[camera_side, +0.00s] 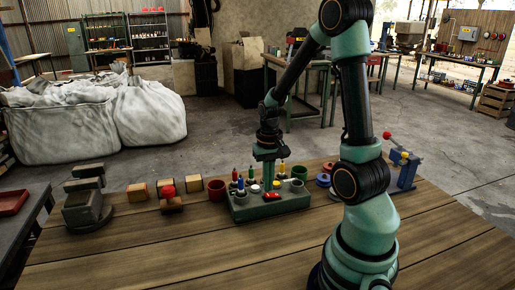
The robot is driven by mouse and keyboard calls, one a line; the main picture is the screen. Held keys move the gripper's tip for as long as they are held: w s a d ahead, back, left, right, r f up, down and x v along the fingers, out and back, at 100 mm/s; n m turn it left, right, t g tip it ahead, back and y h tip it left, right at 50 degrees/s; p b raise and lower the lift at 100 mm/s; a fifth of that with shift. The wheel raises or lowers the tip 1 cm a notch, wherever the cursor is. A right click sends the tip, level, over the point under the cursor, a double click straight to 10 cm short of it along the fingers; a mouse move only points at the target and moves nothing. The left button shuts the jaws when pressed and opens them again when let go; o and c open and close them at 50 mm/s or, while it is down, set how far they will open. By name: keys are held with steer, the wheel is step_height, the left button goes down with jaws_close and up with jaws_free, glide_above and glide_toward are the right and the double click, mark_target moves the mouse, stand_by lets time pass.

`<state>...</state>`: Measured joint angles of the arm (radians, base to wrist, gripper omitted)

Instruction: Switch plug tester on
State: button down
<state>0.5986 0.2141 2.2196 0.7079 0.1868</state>
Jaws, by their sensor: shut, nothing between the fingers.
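A low green block (240,211) stands on the wooden bench, with small coloured upright pieces and pale round discs on its top. A small red part (272,197), perhaps a switch, sits at its front right edge. This block may be the plug tester; nothing in the picture names it. I cannot tell which way the red part is set. My gripper (269,184) points down over the middle of the block, behind the red part. It is shut and empty. Its tips are small here, and I cannot tell whether they touch the block.
A grey-green device (85,205) stands at the bench's left. Wooden blocks (138,192) and a dark red cup (216,190) sit left of the block; a green cup (299,172) is behind. A blue device (402,172) with a red-knobbed lever stands right. The front bench is clear.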

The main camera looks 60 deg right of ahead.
mark_target(268, 194)
steer(key=shift+f, duration=0.95)
stand_by(0.6)
steer(key=shift+r, duration=3.55)
steer(key=a+r+n+t, duration=0.2)
steer(key=a+r+n, duration=0.2)
steer(key=a, duration=0.5)
steer(key=w+a+r+n+t, duration=0.1)
steer(key=a+r+n+t, duration=0.2)
steer(key=a, duration=0.7)
step_height(268, 194, up, 5)
steer(key=shift+f+n+t, duration=0.2)
steer(key=shift+n+t, duration=0.1)
steer(key=shift+n, duration=0.7)
